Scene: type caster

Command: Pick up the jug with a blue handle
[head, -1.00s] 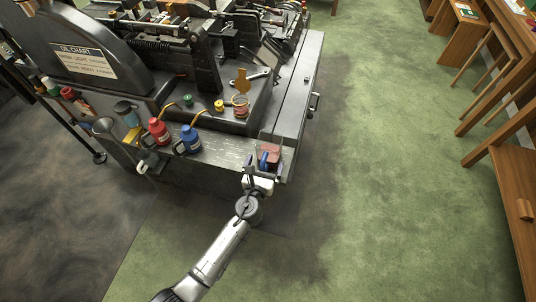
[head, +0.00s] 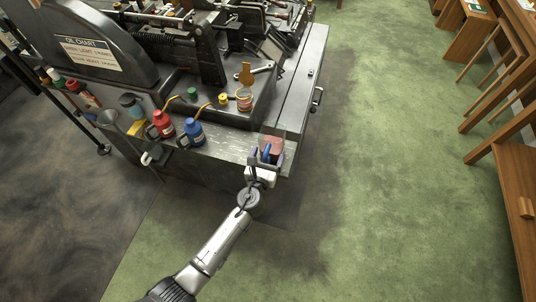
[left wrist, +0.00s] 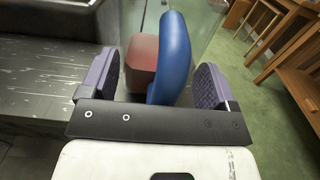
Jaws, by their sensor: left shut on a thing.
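The jug with a blue handle (head: 266,152) is at the near right corner of the machine's metal ledge. It has clear walls and a reddish block-like content (left wrist: 142,58). In the left wrist view the curved blue handle (left wrist: 172,60) stands upright between the purple-grey finger pads. My left gripper (head: 264,162) reaches it from the near side and is shut on the jug, with one finger on each side. The gripper's crossbar hides the lower part of the handle, and I cannot tell whether the jug's base touches the ledge. My right gripper is not in view.
The dark machine (head: 180,60) rises behind. Wooden furniture (head: 512,175) stands at the right. The green floor between is clear.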

